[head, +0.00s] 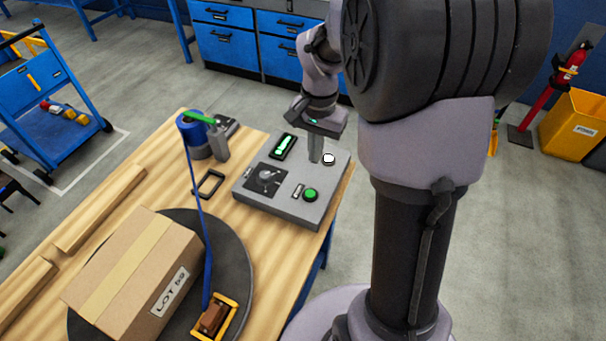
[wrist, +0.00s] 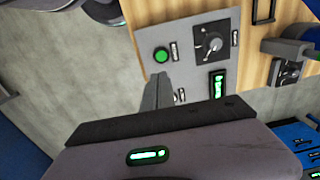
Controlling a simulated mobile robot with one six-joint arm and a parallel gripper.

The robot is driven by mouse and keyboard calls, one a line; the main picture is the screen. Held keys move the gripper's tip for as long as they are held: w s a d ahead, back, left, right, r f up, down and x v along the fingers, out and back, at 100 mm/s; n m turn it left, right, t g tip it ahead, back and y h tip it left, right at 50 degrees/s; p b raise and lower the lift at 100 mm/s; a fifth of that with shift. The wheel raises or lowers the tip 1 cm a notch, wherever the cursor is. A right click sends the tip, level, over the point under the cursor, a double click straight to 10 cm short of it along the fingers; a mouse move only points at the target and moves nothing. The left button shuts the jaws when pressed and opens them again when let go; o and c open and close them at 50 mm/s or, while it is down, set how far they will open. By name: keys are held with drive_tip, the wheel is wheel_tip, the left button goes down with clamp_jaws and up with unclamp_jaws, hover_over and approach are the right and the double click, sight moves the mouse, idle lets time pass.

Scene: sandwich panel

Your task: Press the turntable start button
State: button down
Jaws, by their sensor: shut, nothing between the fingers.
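A grey control panel (head: 284,212) sits at the right end of the wooden table. It has a round green button (head: 310,195) near its front, and a white button (head: 328,159) near its right edge. The button labels are too small to read. My gripper (head: 315,160) is shut and empty, fingers pointing down over the panel, just left of the white button in the head view. In the wrist view the fingers (wrist: 160,82) end just below the green button (wrist: 161,55), and the white button is hidden. Contact cannot be told. The dark turntable (head: 238,250) carries a cardboard box (head: 125,265).
The panel also has a rotary dial (head: 265,178) and a lit green display (head: 283,146). A blue strap runs down to a yellow-framed buckle (head: 214,318) on the turntable. Wooden strips lie at left.

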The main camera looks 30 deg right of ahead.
sight(312, 196)
drive_tip(key=f+b, duration=0.3)
drive_tip(key=f, duration=0.4)
drive_tip(key=f+b, duration=0.3)
drive_tip(key=f, duration=0.4)
drive_tip(key=shift+w+a, duration=0.2)
drive_tip(key=shift+s+f+b, duration=0.1)
drive_tip(key=shift+f+b, duration=0.55)
drive_tip(key=shift+f, duration=0.2)
drive_tip(key=shift+s+a, duration=0.1)
drive_tip(key=shift+s, duration=0.1)
drive_tip(key=shift+f, duration=0.2)
wheel_tip(312, 196, up, 15)
drive_tip(key=p, duration=0.7)
drive_tip(key=shift+w+d+p, duration=0.15)
drive_tip(key=shift+d+p, duration=0.05)
drive_tip(key=shift+p, duration=0.15)
